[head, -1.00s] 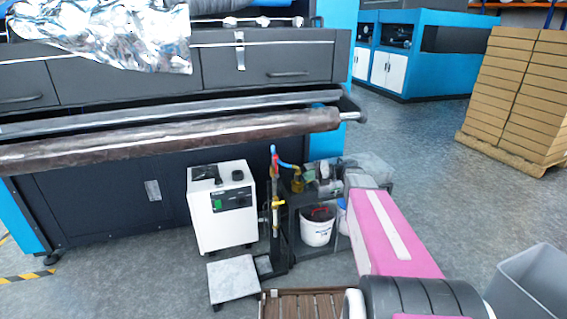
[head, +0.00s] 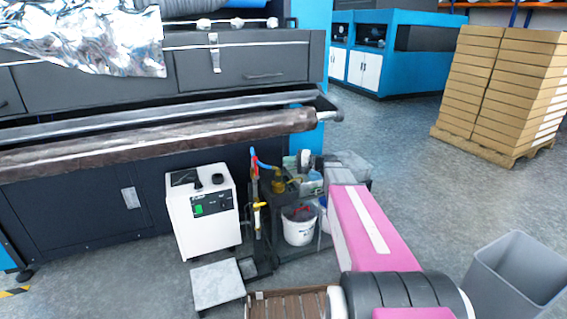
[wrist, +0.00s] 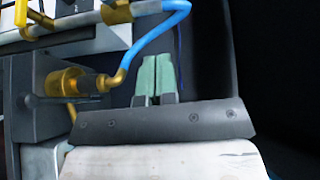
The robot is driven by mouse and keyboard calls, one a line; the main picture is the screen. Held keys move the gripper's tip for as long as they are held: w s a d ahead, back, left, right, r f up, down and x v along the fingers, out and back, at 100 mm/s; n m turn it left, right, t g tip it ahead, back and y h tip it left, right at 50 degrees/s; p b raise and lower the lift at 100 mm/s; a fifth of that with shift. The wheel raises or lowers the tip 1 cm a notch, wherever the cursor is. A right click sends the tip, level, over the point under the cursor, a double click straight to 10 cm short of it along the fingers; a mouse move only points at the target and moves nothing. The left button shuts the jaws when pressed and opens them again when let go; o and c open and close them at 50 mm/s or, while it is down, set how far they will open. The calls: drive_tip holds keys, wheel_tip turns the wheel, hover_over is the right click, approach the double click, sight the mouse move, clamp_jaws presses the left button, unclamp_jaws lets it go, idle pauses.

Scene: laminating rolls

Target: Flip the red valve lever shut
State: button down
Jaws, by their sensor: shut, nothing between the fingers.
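The red lever (head: 254,163) appears as a small red piece near the top of an upright pipe (head: 256,190) in the head view, beside a blue hose. Its exact angle is too small to tell. In the wrist view I cannot make out the red lever; brass fittings (wrist: 75,82) and the blue hose (wrist: 140,42) show left of and above my gripper. My gripper (wrist: 156,60) has green fingertips held together, with nothing between them, apart from the hose and fittings. In the head view the gripper is hard to make out at the far end of my pink arm.
A white box unit (head: 202,212) stands left of the pipe, with a pale low platform (head: 217,284) in front. A white bucket (head: 299,228) sits right of the pipe. A grey bin (head: 515,275) is at right. Open floor lies toward the box pallet (head: 490,148).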

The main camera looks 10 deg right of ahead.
sight(256, 168)
drive_tip(key=a, duration=1.1)
drive_tip(key=shift+w+f, duration=0.25)
drive_tip(key=shift+f, duration=0.05)
